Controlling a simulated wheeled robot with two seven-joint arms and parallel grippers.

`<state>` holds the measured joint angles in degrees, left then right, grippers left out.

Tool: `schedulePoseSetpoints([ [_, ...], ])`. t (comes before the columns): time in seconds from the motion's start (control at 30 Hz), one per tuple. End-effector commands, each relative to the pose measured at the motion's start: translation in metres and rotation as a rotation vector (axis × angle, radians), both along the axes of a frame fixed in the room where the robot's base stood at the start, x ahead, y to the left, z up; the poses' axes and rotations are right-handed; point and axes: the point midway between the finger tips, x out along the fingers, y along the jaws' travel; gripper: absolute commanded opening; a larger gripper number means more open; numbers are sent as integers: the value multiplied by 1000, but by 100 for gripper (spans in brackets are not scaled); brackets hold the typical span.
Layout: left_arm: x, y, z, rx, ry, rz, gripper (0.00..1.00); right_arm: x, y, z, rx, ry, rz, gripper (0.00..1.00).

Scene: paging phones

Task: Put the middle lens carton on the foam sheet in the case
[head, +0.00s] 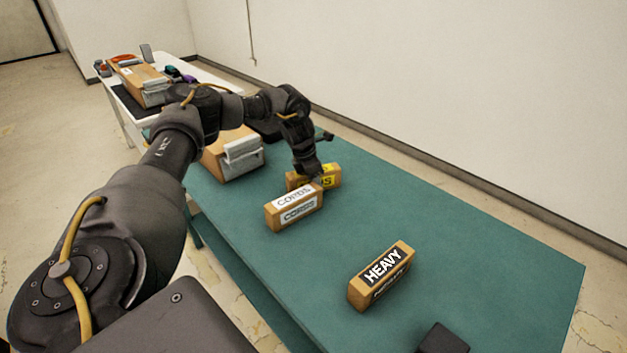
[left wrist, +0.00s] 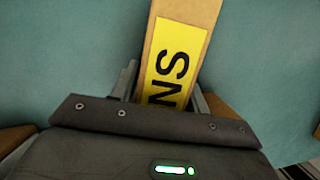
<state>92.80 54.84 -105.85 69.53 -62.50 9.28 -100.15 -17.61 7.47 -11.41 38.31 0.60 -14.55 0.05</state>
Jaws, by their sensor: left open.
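The lens carton (head: 328,174) is a brown box with a yellow label, lying on the green table under my left gripper (head: 312,176). In the left wrist view the carton (left wrist: 185,45) shows black letters "NS"; its near end is hidden by the gripper body. The left gripper is open, with one finger on either side of the carton's near part; contact cannot be told. Only one carton with a yellow label is visible. I cannot clearly make out the case or its foam sheet; a dark shape (head: 268,130) lies partly behind my left arm. My right gripper is not identifiable.
A "CORDS" carton (head: 294,206) stands close in front of the lens carton. A "HEAVY" carton (head: 380,275) lies nearer, to the right. A dark block (head: 442,339) is at the bottom edge. The table's right side is clear.

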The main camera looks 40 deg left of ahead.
Motion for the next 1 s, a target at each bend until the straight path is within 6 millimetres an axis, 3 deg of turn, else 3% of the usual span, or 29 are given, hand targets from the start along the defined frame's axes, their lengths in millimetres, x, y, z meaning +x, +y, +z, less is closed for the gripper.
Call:
schedulePoseSetpoints([
  [0.07,0,0,0,0,0,0,45,0,0,0,0,0,0,36],
  [0.3,0,0,0,0,0,0,14,0,1,0,1,-2,0,36],
  [0.37,0,0,1,0,-1,0,10,1,1,0,2,-3,0,36],
  [0.63,1,0,9,-1,-4,0,10,2,1,0,1,-6,-1,36],
  [1.0,1,0,78,-1,-4,-2,10,1,0,-3,0,-3,-1,36],
])
